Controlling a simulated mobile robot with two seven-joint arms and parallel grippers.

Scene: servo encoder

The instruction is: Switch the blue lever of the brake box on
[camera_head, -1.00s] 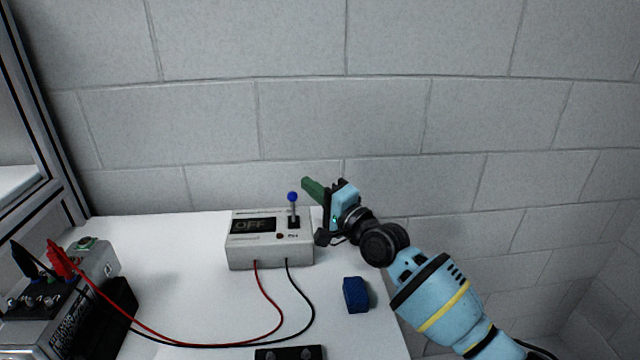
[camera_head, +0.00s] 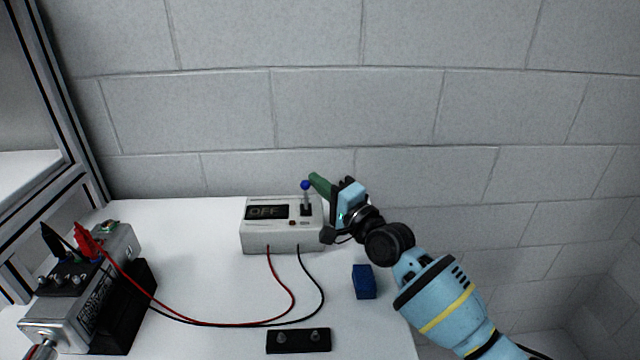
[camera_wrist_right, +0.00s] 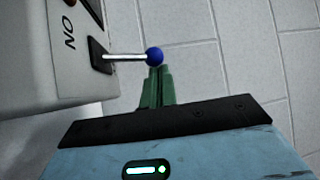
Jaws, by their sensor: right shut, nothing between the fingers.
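The brake box (camera_head: 270,237) is a pale box near the back of the white table, with a dark display (camera_head: 267,212) reading OFF. Its lever stands roughly upright on top, a metal stick with a blue ball knob (camera_head: 305,185). The knob also shows in the right wrist view (camera_wrist_right: 154,56), with the ON lettering (camera_wrist_right: 69,34) beside the lever's slot. My right gripper (camera_head: 314,179) has green fingers, shut and empty, with the tips right beside the knob. They also show in the right wrist view (camera_wrist_right: 159,72); I cannot tell whether they touch it.
Red and black cables run from the box toward a grey device (camera_head: 75,310) with clips at the left. A blue block (camera_head: 364,282) and a black terminal strip (camera_head: 298,341) lie on the table (camera_head: 210,280). A block wall stands behind.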

